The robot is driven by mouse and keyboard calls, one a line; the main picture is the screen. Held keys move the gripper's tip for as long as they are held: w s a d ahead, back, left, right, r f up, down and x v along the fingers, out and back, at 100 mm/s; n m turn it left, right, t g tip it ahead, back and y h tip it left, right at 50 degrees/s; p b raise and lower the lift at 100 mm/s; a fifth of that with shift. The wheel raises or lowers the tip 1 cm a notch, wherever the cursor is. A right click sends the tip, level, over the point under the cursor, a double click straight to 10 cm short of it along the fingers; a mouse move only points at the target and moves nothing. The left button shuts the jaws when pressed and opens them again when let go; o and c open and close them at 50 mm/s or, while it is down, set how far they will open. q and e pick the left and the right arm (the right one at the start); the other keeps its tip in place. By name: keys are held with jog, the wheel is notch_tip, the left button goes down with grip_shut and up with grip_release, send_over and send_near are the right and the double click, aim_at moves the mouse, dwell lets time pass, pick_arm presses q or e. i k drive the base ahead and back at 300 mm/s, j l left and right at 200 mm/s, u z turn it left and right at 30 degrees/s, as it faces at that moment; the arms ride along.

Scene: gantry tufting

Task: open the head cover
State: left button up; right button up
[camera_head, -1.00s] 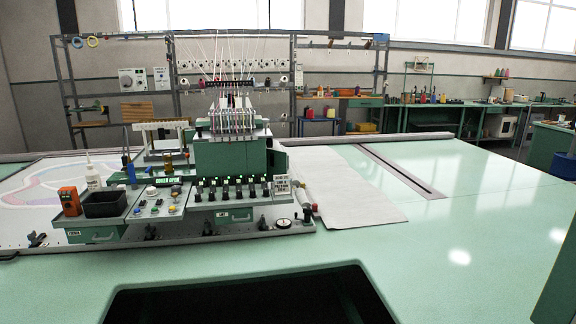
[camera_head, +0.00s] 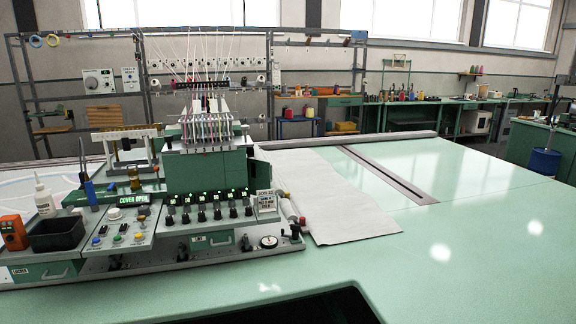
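The tufting head (camera_head: 205,172) is a green box-shaped housing on the machine at left of centre, with a row of threaded needles or guides above it. A darker green panel (camera_head: 262,172) stands at an angle at its right side; I cannot tell whether it is the head cover. A small green-lit display (camera_head: 133,199) at the head's lower left reads "COVER OPEN". Neither of my grippers is in view.
A control panel with coloured buttons (camera_head: 118,238) and a black bin (camera_head: 58,233) stand left of the head. A white sheet (camera_head: 325,200) lies to the right. The green table (camera_head: 470,250) is clear at right. A dark area (camera_head: 300,308) lies at the bottom.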

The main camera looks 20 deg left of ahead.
aim_at(264, 169)
jog(key=i+j+z, duration=0.3)
jog(key=j, duration=0.25)
jog(key=i+j+z, duration=0.3)
jog(key=j, duration=0.35)
jog(key=i+j+z, duration=0.15)
jog(key=j, duration=0.2)
